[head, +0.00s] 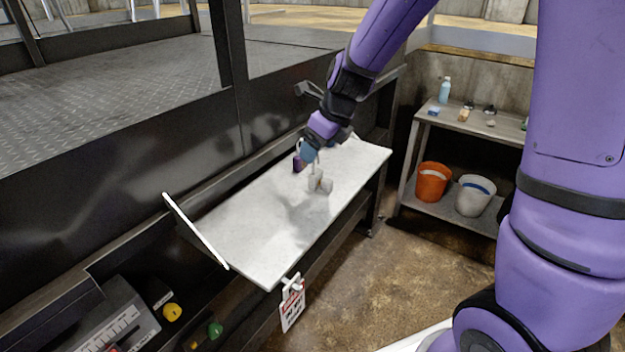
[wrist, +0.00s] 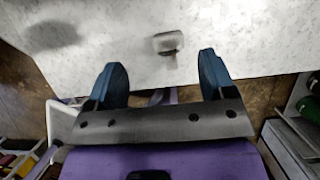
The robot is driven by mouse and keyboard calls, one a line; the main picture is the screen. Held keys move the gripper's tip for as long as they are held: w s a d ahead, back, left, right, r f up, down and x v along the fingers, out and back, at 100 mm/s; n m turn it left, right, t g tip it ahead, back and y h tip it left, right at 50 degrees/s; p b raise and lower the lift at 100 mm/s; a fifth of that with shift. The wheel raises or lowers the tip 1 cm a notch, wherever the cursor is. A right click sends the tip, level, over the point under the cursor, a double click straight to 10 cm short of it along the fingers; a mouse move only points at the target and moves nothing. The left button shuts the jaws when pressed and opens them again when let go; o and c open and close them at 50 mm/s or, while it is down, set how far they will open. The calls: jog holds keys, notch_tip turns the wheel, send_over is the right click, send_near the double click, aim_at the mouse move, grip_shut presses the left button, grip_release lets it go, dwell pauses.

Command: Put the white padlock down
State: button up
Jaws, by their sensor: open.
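The white padlock (head: 319,183) is on the pale speckled shelf (head: 255,235), near its middle. In the wrist view, a small white block that looks like the padlock (wrist: 168,42) lies on the pale surface beyond my fingertips, with a dark patch at its lower edge. My gripper (head: 311,155) is above and just behind the padlock in the head view. In the wrist view, its two blue fingers are wide apart with nothing held between them. Whether a finger touches the padlock cannot be told.
A red and white tag (head: 292,305) hangs at the shelf's front corner. A side table (head: 480,125) at the right holds a bottle, with orange and white buckets below. The shelf's near-left part is clear.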

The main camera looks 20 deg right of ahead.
aim_at(313, 166)
jog(key=shift+x, duration=1)
jog(key=f, duration=0.2)
jog(key=w+f, duration=0.1)
jog(key=shift+w+d+f, duration=0.1)
jog(key=shift+d+f, duration=0.05)
jog(key=shift+f, duration=0.2)
jog(key=shift+w+a+f, duration=0.2)
jog(key=shift+a+f, duration=0.05)
jog(key=shift+f, duration=0.4)
jog(key=c, duration=1.2)
jog(key=shift+o, duration=0.2)
jog(key=shift+r, duration=0.15)
